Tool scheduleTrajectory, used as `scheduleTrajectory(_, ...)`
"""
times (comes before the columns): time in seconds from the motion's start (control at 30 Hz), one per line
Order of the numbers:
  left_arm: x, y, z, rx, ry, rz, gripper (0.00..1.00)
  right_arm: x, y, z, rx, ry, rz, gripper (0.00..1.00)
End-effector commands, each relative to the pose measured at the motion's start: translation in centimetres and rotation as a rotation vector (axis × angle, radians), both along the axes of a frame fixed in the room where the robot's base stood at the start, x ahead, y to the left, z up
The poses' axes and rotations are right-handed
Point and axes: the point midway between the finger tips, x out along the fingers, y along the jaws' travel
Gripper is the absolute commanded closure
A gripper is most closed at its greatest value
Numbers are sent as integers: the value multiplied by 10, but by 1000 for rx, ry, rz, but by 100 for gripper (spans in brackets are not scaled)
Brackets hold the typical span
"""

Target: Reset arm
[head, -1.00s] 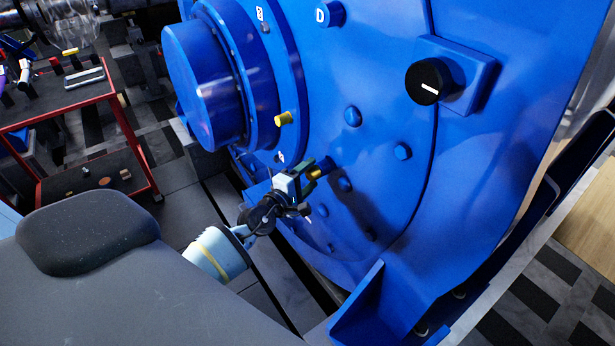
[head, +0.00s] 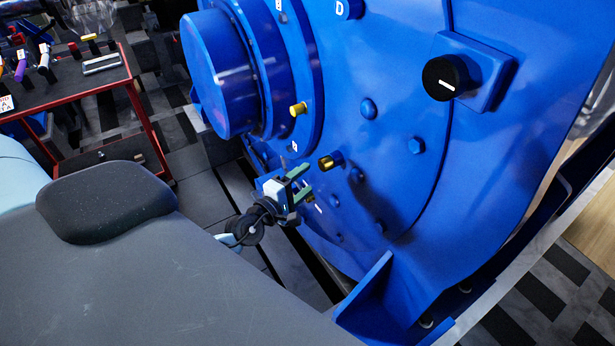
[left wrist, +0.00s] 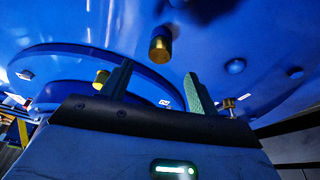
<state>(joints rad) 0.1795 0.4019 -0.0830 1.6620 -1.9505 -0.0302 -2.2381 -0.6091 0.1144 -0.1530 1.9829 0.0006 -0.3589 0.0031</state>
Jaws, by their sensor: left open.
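My left gripper (head: 299,184) is open and empty beside the face of the big blue motor housing (head: 390,90). A brass-tipped plug (head: 327,163) sticks out of the housing just above and to the right of the fingertips, apart from them. In the left wrist view the two fingers (left wrist: 158,82) stand apart with nothing between them, and the brass plug (left wrist: 160,46) shows beyond them. A second brass fitting (head: 298,109) sits higher on the housing; a brass fitting also shows at the left finger in the wrist view (left wrist: 101,79). My right gripper is not in view.
A black knob (head: 446,77) with a white mark sits on a blue block on the housing. A red-framed cart (head: 95,90) with several tools stands at the upper left. A blue bracket (head: 375,300) juts out at the housing's foot.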

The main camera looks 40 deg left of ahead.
Motion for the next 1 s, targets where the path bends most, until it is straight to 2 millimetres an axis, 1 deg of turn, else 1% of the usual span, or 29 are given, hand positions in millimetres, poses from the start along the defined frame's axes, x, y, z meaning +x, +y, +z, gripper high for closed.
scheduleTrajectory(0.8, -2, 0, -1, -9, 2, 0, 40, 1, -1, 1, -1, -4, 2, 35)
scheduleTrajectory(0.87, -4, -2, -3, -52, 9, 4, 40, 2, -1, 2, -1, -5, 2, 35)
scheduleTrajectory(0.9, -8, -3, -5, -107, 17, 7, 40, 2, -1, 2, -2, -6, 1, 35)
scheduleTrajectory(0.97, -17, -7, -11, -237, 39, 19, 40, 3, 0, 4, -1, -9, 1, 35)
scheduleTrajectory(1.0, -24, -10, -16, -355, 58, 30, 40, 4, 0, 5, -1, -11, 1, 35)
